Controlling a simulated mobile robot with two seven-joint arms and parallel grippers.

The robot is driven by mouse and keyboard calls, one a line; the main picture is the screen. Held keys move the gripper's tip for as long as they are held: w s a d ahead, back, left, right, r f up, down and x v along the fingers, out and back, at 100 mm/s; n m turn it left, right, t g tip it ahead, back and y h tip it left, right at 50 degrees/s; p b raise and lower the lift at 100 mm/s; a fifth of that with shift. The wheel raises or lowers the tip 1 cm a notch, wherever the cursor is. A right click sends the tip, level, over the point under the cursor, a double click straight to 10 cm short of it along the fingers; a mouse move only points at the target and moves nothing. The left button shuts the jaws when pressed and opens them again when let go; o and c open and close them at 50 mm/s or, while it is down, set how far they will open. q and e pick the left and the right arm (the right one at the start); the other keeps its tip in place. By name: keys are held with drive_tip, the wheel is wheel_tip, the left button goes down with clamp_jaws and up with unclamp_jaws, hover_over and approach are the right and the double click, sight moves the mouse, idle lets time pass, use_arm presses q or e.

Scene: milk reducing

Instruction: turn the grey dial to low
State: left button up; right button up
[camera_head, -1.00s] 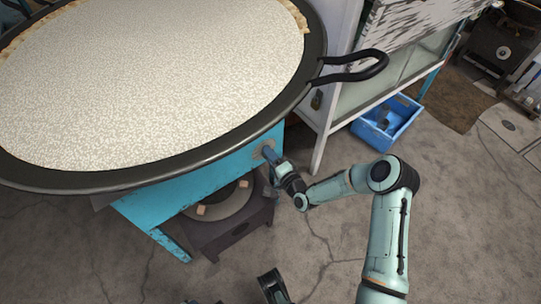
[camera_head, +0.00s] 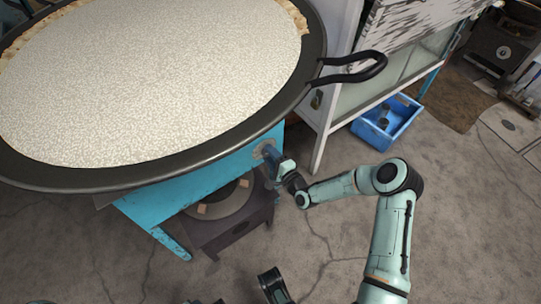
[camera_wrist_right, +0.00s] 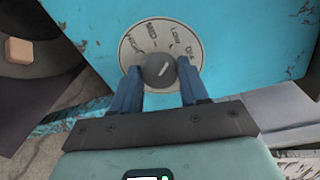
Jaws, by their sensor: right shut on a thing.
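The grey dial (camera_wrist_right: 159,71) is a round knob with a pale pointer line that slants up to the right in the right wrist view. It sits on a round label plate (camera_wrist_right: 130,46) marked high, med, low and off, on the blue stand (camera_wrist_right: 82,22). The pointer's exact setting is hard to tell. My right gripper (camera_wrist_right: 160,80) is shut on the dial, one blue finger on each side. In the head view my right gripper (camera_head: 270,156) reaches the stand's side below the pan, and it hides most of the dial.
A wide black pan (camera_head: 190,160) full of white milk (camera_head: 150,75) rests over the stand, its handle (camera_head: 355,68) jutting right above my arm. A dark burner unit (camera_head: 228,228) is below. A blue crate (camera_head: 385,122) lies by a white cabinet. Floor around my arm is clear.

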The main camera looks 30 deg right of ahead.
drive_tip(key=shift+s+f, duration=0.1)
drive_tip(key=o, duration=1)
drive_tip(key=shift+o, duration=0.2)
use_arm(q)
drive_tip(key=shift+g+h, duration=0.4)
drive_tip(key=shift+g, duration=0.2)
drive_tip(key=s+r+p, duration=0.1)
drive_tip(key=s+d+r+p, duration=0.1)
drive_tip(key=s, duration=0.1)
drive_tip(key=s+d+r, duration=0.1)
drive_tip(key=shift+s+d+p, duration=0.1)
drive_tip(key=shift+s+p, duration=0.05)
drive_tip(key=shift+p, duration=0.25)
use_arm(e)
drive_tip(key=s+r, duration=0.1)
drive_tip(key=s, duration=1.2)
drive_tip(key=shift+s+d, duration=0.15)
drive_tip(key=shift+d, duration=0.25)
